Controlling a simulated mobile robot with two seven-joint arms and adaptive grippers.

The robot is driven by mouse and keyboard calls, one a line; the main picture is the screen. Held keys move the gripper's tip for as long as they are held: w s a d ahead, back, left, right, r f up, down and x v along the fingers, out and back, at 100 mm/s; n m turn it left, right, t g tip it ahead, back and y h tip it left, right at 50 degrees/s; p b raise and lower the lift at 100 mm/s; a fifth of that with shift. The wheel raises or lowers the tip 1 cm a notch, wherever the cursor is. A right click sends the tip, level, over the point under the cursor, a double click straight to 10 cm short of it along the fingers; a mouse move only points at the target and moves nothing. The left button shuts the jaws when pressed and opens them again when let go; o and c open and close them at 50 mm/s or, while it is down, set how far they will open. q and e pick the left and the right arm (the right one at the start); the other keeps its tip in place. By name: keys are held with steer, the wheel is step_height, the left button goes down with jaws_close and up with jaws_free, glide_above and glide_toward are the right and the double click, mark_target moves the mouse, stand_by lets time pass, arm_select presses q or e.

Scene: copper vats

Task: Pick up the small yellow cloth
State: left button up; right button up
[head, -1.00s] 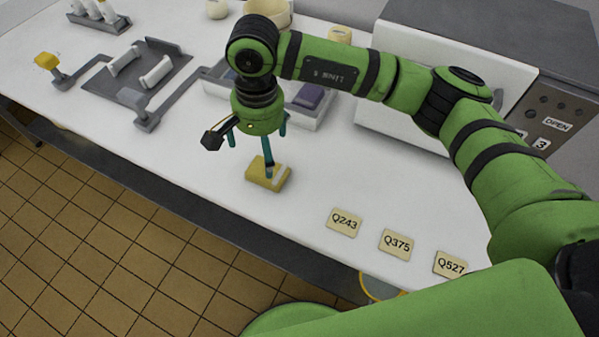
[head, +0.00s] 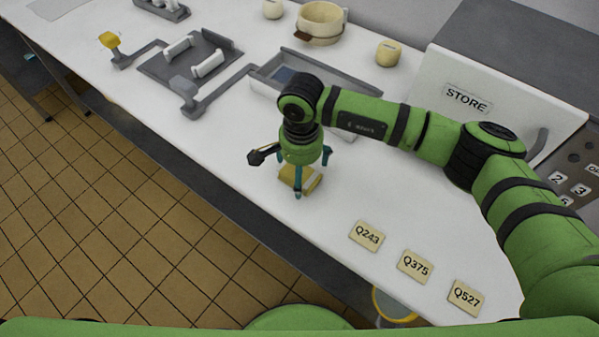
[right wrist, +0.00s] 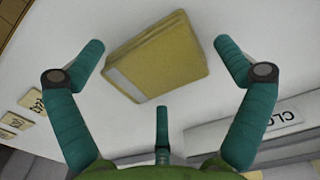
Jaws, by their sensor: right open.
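The small yellow cloth (head: 310,182) lies folded on the white worktop, partly hidden by my right gripper's fingers in the head view. In the right wrist view the cloth (right wrist: 160,58) is a flat folded pad with a pale strip on one edge, lying between the two spread side fingers. My right gripper (head: 304,174) points down over the cloth, its teal fingers open and apart around it. Nothing is gripped. My left gripper is out of view.
Tags Q243 (head: 366,235), Q375 (head: 415,266) and Q527 (head: 467,298) lie near the front edge. A grey tray (head: 270,84) stands behind my gripper, and a STORE cabinet (head: 490,85) at the back right.

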steer(key=c, duration=1.4)
steer(key=shift+r, duration=0.15)
steer(key=shift+r, duration=0.35)
step_height(320, 180, up, 2)
steer(key=shift+w+r+b, duration=0.1)
steer(key=shift+r+b, duration=0.15)
steer(key=shift+b, duration=0.55)
steer(key=shift+s+d+r+b, duration=0.45)
steer(key=shift+s+d+r, duration=0.7)
steer(key=shift+d, duration=0.5)
steer(key=shift+s+d+r+b, duration=0.45)
steer(key=shift+s+d+r, duration=0.55)
steer(key=shift+d+r, duration=0.55)
steer(key=shift+s+d+r+b, duration=0.45)
steer(key=shift+s+d+r, duration=0.65)
steer(key=shift+d, duration=0.7)
steer(key=shift+w, duration=0.1)
